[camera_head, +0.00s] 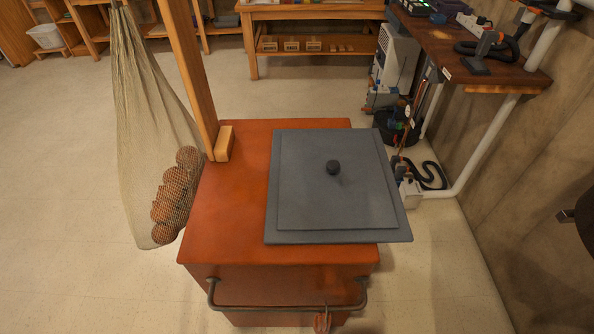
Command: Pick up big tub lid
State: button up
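The lid's right edge and front right corner stick out past the tub's top. The left part of the tub's top is bare. I cannot make out my gripper in this view.
A wooden post (192,75) stands at the tub's back left, with a net of brown balls (150,130) hanging beside it. A metal handle (285,308) crosses the tub's front. A workbench (480,50) and pipes are at right. A dark object (585,220) shows at the right edge. Floor at left is clear.

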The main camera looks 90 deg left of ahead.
aim_at(328, 187)
jog(key=u, duration=2.85)
jog(key=k, duration=0.8)
jog(key=u, duration=0.25)
jog(key=i, duration=1)
jog(key=z, duration=0.05)
